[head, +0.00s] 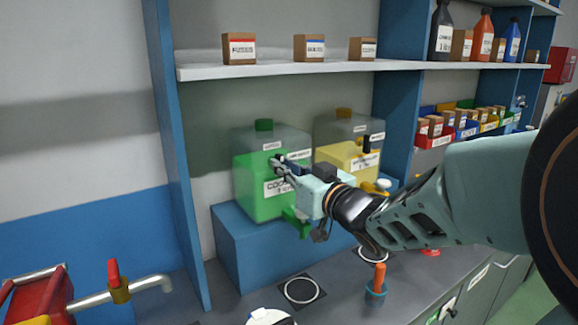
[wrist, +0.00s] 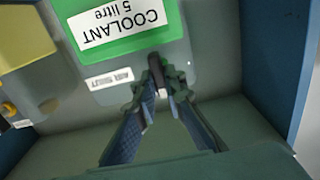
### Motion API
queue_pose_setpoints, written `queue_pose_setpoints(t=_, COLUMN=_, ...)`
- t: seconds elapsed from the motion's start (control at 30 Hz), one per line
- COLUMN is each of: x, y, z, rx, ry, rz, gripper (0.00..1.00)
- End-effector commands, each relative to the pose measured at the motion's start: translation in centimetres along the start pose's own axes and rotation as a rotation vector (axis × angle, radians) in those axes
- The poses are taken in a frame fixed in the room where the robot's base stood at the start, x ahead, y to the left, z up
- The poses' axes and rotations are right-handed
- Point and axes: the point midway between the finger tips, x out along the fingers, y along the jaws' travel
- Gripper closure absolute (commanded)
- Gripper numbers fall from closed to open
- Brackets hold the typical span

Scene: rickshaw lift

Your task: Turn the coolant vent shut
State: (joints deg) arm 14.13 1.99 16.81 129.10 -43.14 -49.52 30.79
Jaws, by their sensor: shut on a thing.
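The coolant vent (wrist: 156,68) is a small dark piece on the tank's upper front, beside a small white label (wrist: 109,79). My gripper (head: 279,162) reaches the tank's front from the right. In the wrist view its fingertips (wrist: 158,92) are closed on the vent, hiding part of it. The vent's exact angle is hard to tell.
A yellow-filled tank (head: 345,158) stands right of the coolant tank on a blue step (head: 240,250). A shelf (head: 280,70) with small boxes hangs above. Below on the counter are ringed pads (head: 301,290) and an orange-handled item (head: 378,280). A tap (head: 135,290) is at left.

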Motion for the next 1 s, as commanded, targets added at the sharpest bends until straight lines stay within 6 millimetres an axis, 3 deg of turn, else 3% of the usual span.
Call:
queue_pose_setpoints(t=0.37, x=0.08, y=0.03, z=-0.53, rx=0.152, ry=0.003, rz=-0.002, gripper=1.0)
queue_pose_setpoints(t=1.0, x=0.11, y=0.38, z=-0.59, rx=0.743, ry=0.006, rz=-0.003, gripper=1.0)
